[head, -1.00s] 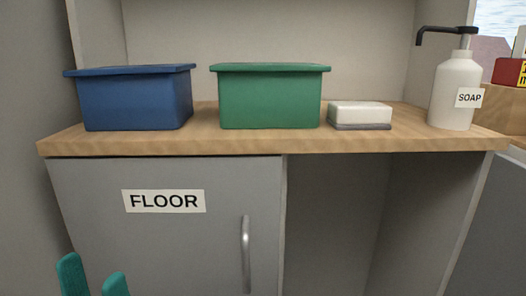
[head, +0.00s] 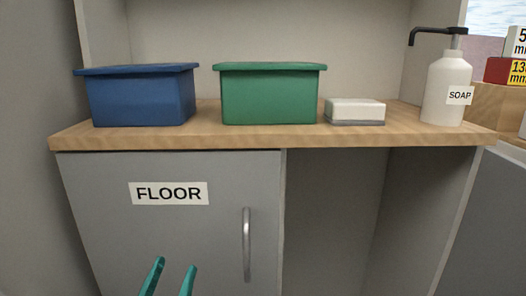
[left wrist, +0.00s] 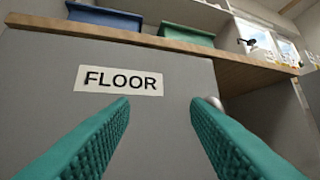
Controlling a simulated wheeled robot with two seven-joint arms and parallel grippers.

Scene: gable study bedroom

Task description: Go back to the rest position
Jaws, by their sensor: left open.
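My left gripper (head: 169,277) shows at the bottom of the head view as two teal fingers, apart and empty, in front of the grey cabinet door (head: 105,225). In the left wrist view the same open gripper (left wrist: 162,105) faces the door, with the FLOOR label (left wrist: 119,80) beyond the fingers. Nothing lies between the fingers. The door looks closed, and its vertical metal handle (head: 246,245) is to the right of the left gripper in the head view. My right gripper is in neither view.
A wooden counter (head: 270,139) carries a blue lidded box (head: 142,100), a green lidded box (head: 269,97), a white block with a grey base (head: 355,111) and a soap bottle (head: 446,88). An open recess (head: 335,215) lies right of the door. Coloured blocks (head: 503,70) stand at far right.

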